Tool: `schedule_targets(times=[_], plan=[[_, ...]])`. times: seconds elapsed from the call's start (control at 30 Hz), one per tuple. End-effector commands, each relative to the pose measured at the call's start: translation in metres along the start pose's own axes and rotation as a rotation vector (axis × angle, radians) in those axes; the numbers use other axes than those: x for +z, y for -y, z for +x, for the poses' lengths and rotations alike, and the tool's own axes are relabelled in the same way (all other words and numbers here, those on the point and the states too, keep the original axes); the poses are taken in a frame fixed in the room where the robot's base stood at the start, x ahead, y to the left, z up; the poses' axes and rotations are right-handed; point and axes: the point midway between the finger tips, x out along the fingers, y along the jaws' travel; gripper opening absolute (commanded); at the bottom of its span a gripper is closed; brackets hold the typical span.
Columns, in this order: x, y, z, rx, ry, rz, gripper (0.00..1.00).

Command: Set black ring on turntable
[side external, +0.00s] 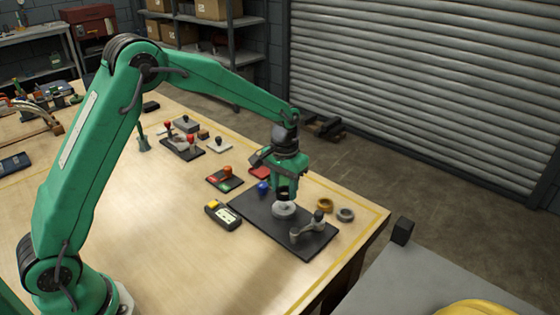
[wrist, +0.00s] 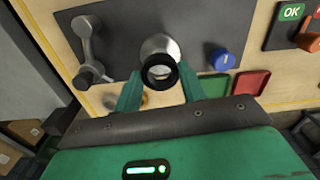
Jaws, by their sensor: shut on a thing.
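My gripper (wrist: 160,84) is shut on the black ring (wrist: 159,80), which sits between its two green fingers in the wrist view. The turntable (side external: 284,211) is a pale grey round piece on a dark plate. In the side view my gripper (side external: 286,190) is over it, pointing down, with the black ring low between the fingers. In the wrist view the turntable (wrist: 160,46) shows just beyond the ring and is partly covered by it. I cannot tell whether ring and turntable touch.
The dark base plate (side external: 256,213) also carries a grey crank (side external: 310,226) and a blue knob (side external: 263,187). A brass ring (side external: 325,205) and a grey ring (side external: 345,214) lie right of the plate. A yellow-topped handheld box (side external: 222,215) lies left. Bare wood spans the table's front left.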

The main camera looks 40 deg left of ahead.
Motion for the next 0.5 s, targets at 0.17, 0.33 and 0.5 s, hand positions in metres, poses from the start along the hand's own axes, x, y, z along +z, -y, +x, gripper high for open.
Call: schedule_targets(times=[0.17, 0.33, 0.5], plan=[[0.000, 0.000, 0.011, 0.000, 0.001, 0.000, 0.16], [0.000, 0.000, 0.018, 0.000, 0.001, 0.000, 0.16], [0.000, 0.000, 0.021, 0.000, 0.000, 0.000, 0.16]])
